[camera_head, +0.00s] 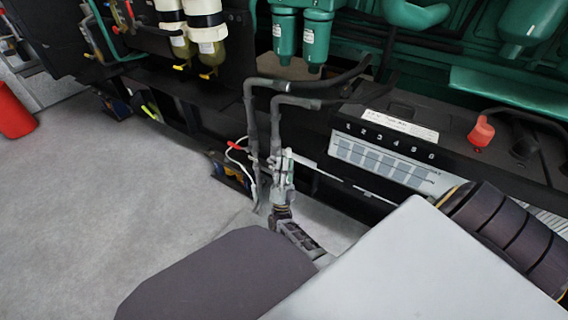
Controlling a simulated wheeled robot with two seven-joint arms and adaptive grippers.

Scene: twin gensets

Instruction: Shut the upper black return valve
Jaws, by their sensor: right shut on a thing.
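Two dark return pipes (250,112) bend over and run down side by side in the middle of the view. A small red-tipped lever (234,146) sticks out to the left of them, beside a thin white cable. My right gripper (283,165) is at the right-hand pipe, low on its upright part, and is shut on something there. The thing between its fingers is small and mostly hidden, seemingly the valve handle; I cannot make out the handle's angle. My left gripper is not in view.
A black engine panel with a numbered label plate (385,165) stands right of the pipes. A red knob (481,131) sits on it. A red cylinder (14,112) stands far left. Grey floor (90,210) is clear at left.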

